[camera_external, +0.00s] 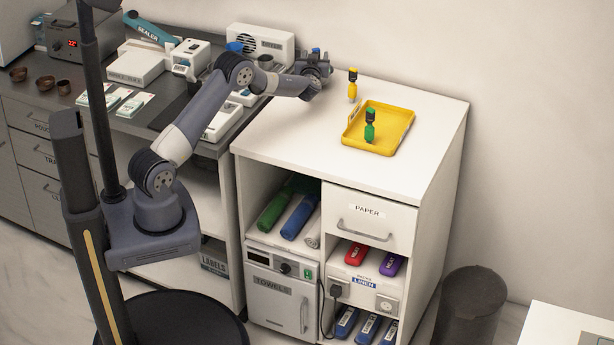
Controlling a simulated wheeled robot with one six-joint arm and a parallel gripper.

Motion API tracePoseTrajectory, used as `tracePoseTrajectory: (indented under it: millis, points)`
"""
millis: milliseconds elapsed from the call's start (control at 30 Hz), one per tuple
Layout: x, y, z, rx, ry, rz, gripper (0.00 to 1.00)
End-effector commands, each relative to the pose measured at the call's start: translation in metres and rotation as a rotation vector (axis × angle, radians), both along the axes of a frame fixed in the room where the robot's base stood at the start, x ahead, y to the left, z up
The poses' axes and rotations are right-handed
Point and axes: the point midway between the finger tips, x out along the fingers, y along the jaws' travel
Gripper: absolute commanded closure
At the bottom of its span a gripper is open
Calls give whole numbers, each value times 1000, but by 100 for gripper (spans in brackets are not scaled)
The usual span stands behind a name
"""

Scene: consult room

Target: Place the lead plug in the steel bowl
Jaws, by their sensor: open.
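My gripper (320,66) is at the back left of the white cabinet top, and its jaws are open. A small blue-topped item (316,52) shows at the gripper, partly hidden by it; I cannot tell if they touch. I cannot tell which of these is the lead plug. Small brownish bowls (18,74) sit at the far left of the grey counter; none is clearly the steel bowl.
The yellow tray (402,139) lies on the white cabinet (290,130), whose front top is clear. The grey counter to its left holds a sealer (148,27), white devices (136,62) and a white vented box (261,45). A wall stands close behind.

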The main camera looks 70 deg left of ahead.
Motion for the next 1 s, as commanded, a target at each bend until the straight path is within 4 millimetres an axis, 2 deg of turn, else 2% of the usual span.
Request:
tracePoseTrajectory:
  millis: [200,433,767,1000]
  points:
    - [-15,-31,0,1,0,-3,48]
    - [-25,-48,0,0,1,-1,48]
    - [-24,-46,0,0,0,0,48]
    - [-13,-23,1,0,-1,2,48]
